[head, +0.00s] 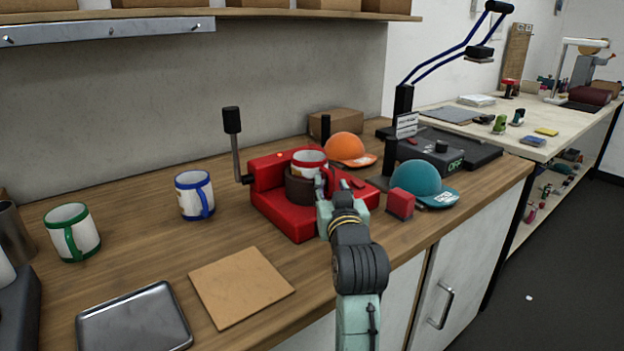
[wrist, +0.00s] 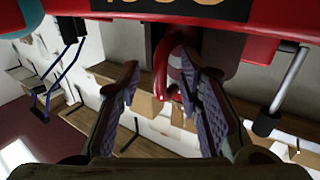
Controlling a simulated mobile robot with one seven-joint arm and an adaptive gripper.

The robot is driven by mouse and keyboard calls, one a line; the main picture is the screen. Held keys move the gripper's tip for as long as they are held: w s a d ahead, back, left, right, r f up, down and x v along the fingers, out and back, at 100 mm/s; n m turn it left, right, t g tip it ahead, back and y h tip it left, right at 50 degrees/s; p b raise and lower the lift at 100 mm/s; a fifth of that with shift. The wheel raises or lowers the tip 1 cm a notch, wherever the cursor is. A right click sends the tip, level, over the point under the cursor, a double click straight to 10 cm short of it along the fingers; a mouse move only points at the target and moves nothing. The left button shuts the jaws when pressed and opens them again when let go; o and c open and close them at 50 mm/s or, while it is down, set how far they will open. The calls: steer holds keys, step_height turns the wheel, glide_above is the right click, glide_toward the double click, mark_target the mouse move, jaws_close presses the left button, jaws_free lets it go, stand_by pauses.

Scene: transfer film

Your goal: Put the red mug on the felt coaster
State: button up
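The red mug (head: 311,158), white with a red rim, sits in the dark cuff of the red press (head: 283,217). Only its upper part shows in the head view. A flat tan square (head: 241,287), which looks like the felt coaster, lies bare on the counter at front left of the press. My gripper (head: 321,188) is at the press, at the near side of the mug. In the wrist view my gripper (wrist: 159,78) has its two fingers apart, with the mug's red handle (wrist: 161,65) showing between them. I cannot make out contact with the handle.
A blue-rimmed mug (head: 195,196), a green-rimmed mug (head: 72,232) and a metal tray (head: 134,318) stand left. The press lever (head: 233,140) rises at its left. An orange cap (head: 348,149), a teal cap (head: 421,184) and a red block (head: 400,204) are right.

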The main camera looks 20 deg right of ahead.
steer(key=shift+c, duration=0.5)
jaws_close()
